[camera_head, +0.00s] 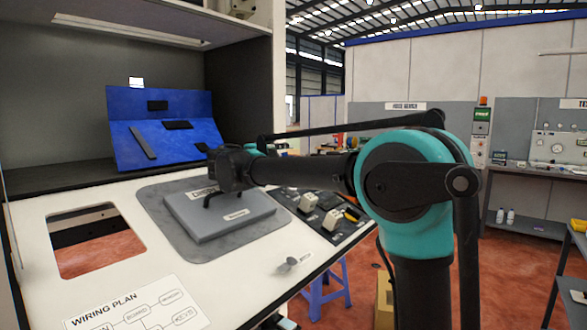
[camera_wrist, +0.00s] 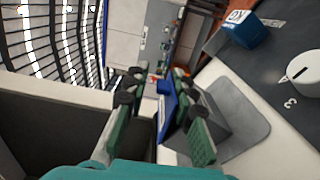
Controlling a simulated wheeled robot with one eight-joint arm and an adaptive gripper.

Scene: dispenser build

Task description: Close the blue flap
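My gripper (camera_head: 230,168) is above the grey box (camera_head: 222,211), which lies on a grey mat (camera_head: 165,222) on the white worktop. In the wrist view my gripper's (camera_wrist: 158,80) two green fingers with black tips are spread apart. A blue flap-like panel (camera_wrist: 168,108) shows between them, closer to the right finger and beside the grey box (camera_wrist: 212,128). I cannot tell whether a finger touches it. In the head view this panel is not visible; my gripper may hide it.
A blue stand with black pieces (camera_head: 165,128) is on the dark shelf at the back left. A rectangular opening (camera_head: 97,240) is cut in the worktop. A dark panel with white blocks (camera_head: 322,214) lies right of the mat. A blue labelled block (camera_wrist: 247,30) shows in the wrist view.

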